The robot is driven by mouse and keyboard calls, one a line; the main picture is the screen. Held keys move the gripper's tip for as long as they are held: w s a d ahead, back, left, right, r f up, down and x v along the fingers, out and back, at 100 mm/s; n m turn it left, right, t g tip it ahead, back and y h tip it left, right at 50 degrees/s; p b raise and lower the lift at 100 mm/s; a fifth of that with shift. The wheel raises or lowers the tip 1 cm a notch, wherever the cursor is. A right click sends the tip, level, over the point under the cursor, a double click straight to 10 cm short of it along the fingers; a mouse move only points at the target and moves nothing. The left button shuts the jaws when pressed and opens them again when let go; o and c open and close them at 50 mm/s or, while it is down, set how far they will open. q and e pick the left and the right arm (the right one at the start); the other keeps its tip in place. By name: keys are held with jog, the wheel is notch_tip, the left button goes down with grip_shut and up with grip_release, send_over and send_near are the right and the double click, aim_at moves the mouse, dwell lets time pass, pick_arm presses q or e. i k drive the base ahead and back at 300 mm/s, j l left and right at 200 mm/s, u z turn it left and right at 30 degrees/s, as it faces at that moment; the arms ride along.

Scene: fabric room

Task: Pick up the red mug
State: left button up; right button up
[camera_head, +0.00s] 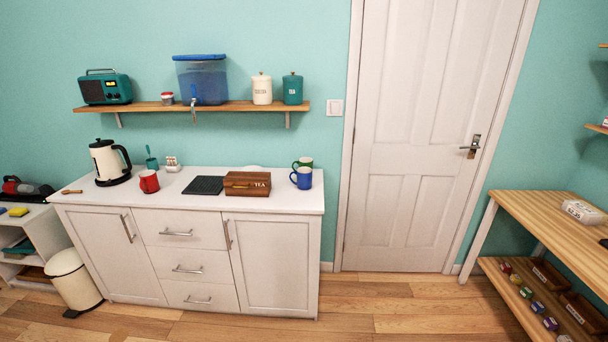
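A red mug (149,182) stands upright on the white countertop (215,202), left of the middle. It is just right of the cream kettle (108,161) and left of a dark square mat (204,185). Nothing covers the mug from this view. Neither of my grippers shows in the head view, so their state is hidden.
A wooden tea box (247,183), a blue mug (301,178) and a green mug (304,162) stand on the counter's right side. A wall shelf (236,106) hangs above. A bin (74,279) stands at the lower left. The wooden floor (370,304) before the door is clear.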

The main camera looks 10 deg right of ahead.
aim_at(149, 184)
jog(key=i+j+u, duration=0.1)
jog(key=i+u, duration=0.15)
jog(key=u, duration=0.25)
jog(key=i+u, duration=0.3)
jog(key=u, duration=0.2)
jog(key=i+u, duration=0.25)
jog(key=u, duration=0.25)
